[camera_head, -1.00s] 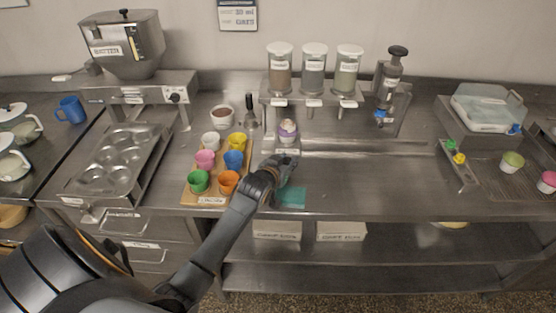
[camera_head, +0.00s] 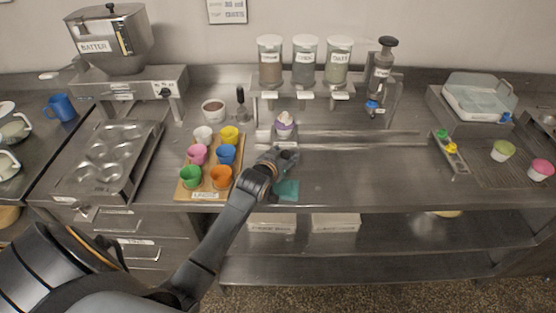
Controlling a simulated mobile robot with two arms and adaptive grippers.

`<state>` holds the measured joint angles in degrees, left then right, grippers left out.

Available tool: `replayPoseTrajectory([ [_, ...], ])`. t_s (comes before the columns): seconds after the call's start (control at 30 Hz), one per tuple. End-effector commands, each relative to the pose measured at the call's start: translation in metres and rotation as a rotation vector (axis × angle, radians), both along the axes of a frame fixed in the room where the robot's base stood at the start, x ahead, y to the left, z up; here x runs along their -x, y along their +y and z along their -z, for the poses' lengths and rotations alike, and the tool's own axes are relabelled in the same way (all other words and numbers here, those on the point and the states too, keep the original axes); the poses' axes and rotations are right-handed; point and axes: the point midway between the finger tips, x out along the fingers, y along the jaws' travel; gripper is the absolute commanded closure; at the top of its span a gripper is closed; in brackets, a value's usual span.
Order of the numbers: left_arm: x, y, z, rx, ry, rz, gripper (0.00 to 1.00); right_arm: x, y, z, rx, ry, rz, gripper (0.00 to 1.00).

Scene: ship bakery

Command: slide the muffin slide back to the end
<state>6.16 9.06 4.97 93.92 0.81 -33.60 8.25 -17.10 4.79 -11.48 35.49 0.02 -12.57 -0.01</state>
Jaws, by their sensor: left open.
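The muffin slide (camera_head: 287,136) sits on the steel rail track (camera_head: 350,138), near its left end and below the topping dispensers. My left gripper (camera_head: 287,155) is open and empty, just in front of the slide on the near side of the track. I cannot tell whether a finger touches the slide. My right gripper is out of view.
Three topping dispensers (camera_head: 305,62) stand behind the slide. A board (camera_head: 202,195) with several coloured cups lies left of my gripper, and a teal cloth (camera_head: 286,191) lies in front. The counter to the right is clear up to a small rack (camera_head: 450,160).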

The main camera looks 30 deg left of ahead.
Motion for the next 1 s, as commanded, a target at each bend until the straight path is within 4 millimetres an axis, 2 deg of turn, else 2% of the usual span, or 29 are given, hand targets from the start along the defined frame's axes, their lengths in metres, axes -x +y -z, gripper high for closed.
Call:
replayPoseTrajectory([
  [0.3,0.057,-0.010,-0.023,0.000,0.001,0.000,0.48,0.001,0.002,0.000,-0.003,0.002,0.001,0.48],
  [0.5,0.087,-0.014,-0.036,0.000,0.001,-0.001,0.48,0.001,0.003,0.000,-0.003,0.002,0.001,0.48],
  [0.7,0.099,-0.016,-0.042,0.000,0.000,-0.001,0.48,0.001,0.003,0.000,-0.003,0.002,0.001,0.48],
  [1.0,0.099,-0.016,-0.043,-0.004,0.001,0.002,0.48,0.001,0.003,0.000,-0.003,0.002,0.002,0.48],
])
